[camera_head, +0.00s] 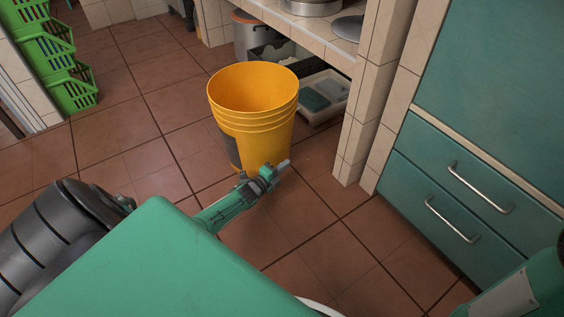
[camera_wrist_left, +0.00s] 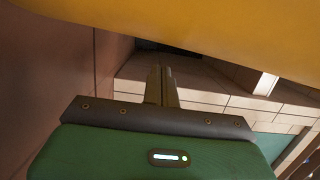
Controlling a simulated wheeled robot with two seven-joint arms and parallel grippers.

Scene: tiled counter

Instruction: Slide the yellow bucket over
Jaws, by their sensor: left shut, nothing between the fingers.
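The yellow bucket (camera_head: 262,112) stands upright and empty-looking on the brown tiled floor, in front of the counter's open lower bay. A dark patch shows on its left side. In the left wrist view the bucket (camera_wrist_left: 200,18) fills the top edge as a curved yellow wall. My left gripper (camera_head: 284,164) is at the near lower right side of the bucket, low down. Its fingers (camera_wrist_left: 161,72) are closed together with nothing between them. I cannot tell whether they touch the bucket. My right gripper is not in view.
A tiled counter pillar (camera_head: 362,120) stands right of the bucket, with teal drawers (camera_head: 450,195) further right. A grey pot (camera_head: 256,38) and a tray with containers (camera_head: 322,97) sit behind it. Green crates (camera_head: 68,88) stand far left. Floor left of the bucket (camera_head: 130,120) is clear.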

